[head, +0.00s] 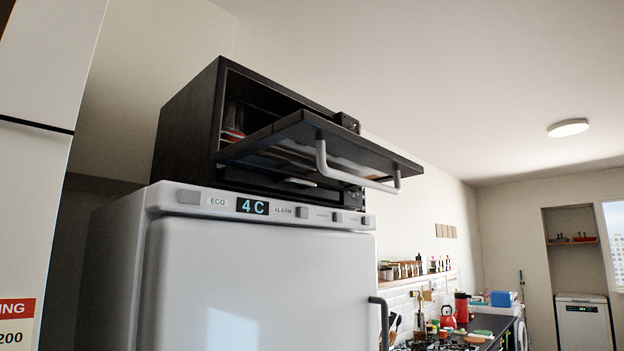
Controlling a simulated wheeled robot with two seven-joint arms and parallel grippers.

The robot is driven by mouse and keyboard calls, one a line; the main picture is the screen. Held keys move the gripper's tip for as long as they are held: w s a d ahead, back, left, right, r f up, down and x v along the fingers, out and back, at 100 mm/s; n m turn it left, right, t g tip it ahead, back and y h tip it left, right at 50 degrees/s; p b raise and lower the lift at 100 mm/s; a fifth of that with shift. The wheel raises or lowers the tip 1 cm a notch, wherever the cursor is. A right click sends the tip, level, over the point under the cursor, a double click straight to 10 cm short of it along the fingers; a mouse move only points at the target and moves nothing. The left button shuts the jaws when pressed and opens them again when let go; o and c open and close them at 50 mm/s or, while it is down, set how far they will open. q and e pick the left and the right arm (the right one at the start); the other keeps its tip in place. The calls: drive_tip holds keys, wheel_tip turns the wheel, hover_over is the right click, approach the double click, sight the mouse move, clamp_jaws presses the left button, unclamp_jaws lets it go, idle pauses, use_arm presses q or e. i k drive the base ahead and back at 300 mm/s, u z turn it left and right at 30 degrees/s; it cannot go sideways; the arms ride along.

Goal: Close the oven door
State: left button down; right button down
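A black countertop oven (185,130) stands on top of a fridge. Its door (345,150) is open and juts forward to the right, roughly level, with a light grey bar handle (358,180) along its outer edge. Part of the dark oven interior (245,110) shows above the door, with something red inside that I cannot make out. Neither of my grippers is in the head view, and nothing touches the door or its handle here.
The white fridge (250,280) below has a display panel and a dark handle (380,318). A tall white panel (45,120) stands close at the left. A counter with a hob (440,345) and red kettle (448,318) lies beyond. Space before the oven door looks clear.

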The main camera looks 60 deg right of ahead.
sight(303, 146)
drive_tip(key=z, duration=1.65)
